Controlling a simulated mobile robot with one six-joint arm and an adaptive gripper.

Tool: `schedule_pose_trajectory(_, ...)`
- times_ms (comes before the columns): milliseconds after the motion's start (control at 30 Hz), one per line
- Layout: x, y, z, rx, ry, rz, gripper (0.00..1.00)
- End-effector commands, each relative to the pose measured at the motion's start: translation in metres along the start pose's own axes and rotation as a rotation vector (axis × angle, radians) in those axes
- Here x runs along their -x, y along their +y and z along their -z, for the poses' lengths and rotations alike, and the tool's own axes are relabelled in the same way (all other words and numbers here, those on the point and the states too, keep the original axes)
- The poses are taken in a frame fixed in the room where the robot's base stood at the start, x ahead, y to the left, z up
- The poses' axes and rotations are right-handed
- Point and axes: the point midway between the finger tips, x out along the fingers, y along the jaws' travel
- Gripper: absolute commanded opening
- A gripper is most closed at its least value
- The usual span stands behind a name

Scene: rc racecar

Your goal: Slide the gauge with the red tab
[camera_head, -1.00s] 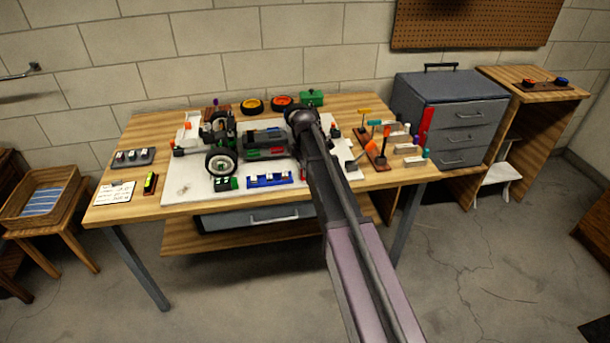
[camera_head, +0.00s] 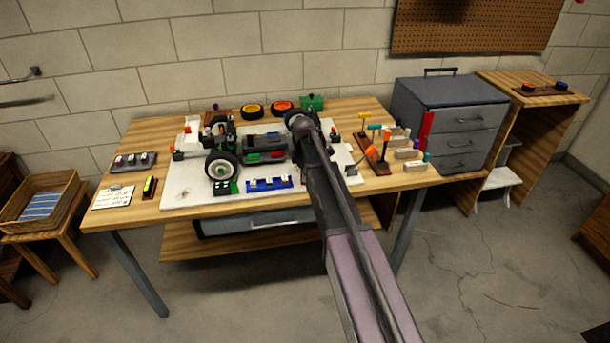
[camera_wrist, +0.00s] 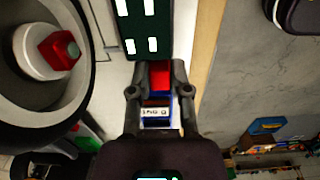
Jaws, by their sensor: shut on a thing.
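The red tab (camera_wrist: 160,76) sits between the two fingertips of my gripper (camera_wrist: 160,92) in the wrist view. My gripper is shut on it. A blue body with a white lettered label (camera_wrist: 155,112) lies just below the tab, between the fingers and partly hidden by them. In the head view a blue block with white parts (camera_head: 268,183) lies at the front of the white mat. My arm hides the gripper and the red tab there.
The car's wheel (camera_head: 221,167) stands close by and fills the left of the wrist view (camera_wrist: 88,85). A green block with white marks (camera_wrist: 140,25) lies just beyond the tab. The bench edge (camera_wrist: 207,50) is close on the right. Orange-topped tools (camera_head: 381,150) stand right of my arm.

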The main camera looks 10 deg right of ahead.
Motion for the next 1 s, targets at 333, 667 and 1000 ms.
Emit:
schedule_pose_trajectory(333, 0.0, 0.032, 0.0, 0.0, 0.0, 0.0, 0.0)
schedule_pose_trajectory(667, 0.0, 0.036, -0.001, -0.001, 0.0, -0.005, 0.0)
schedule_pose_trajectory(1000, 0.0, 0.036, -0.001, -0.001, 0.0, -0.003, 0.6)
